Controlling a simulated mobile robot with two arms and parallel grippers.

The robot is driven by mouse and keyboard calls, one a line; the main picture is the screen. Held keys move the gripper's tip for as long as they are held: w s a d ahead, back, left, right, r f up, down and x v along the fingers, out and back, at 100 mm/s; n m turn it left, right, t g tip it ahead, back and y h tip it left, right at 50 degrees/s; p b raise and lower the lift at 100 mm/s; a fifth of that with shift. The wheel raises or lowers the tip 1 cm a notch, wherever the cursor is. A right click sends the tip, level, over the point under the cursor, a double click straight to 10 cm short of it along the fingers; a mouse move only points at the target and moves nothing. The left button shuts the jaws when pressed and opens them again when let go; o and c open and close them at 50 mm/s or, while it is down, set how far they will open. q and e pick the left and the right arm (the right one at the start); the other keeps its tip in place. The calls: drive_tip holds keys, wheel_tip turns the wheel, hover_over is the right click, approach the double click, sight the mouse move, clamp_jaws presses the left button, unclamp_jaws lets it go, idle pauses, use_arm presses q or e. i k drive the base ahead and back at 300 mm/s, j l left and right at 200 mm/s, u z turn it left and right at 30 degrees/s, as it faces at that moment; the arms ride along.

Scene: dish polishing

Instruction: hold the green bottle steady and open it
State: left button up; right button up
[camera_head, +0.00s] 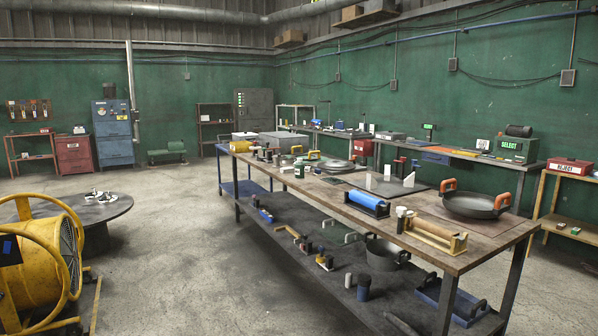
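Neither of my grippers shows in the head view, and nothing is seen touching the bottle.
The bench also holds a blue roller (367,203), a yellow roller (436,235) and a dark pan with orange handles (474,204). A yellow fan (40,262) and a dark round table (105,213) stand at left. Open concrete floor (190,260) lies between.

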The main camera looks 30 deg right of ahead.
sight(299, 167)
drive_tip(key=i+l+z, duration=0.3)
drive_tip(key=i, duration=0.65)
drive_tip(key=i+z, duration=0.35)
drive_tip(key=i, duration=0.6)
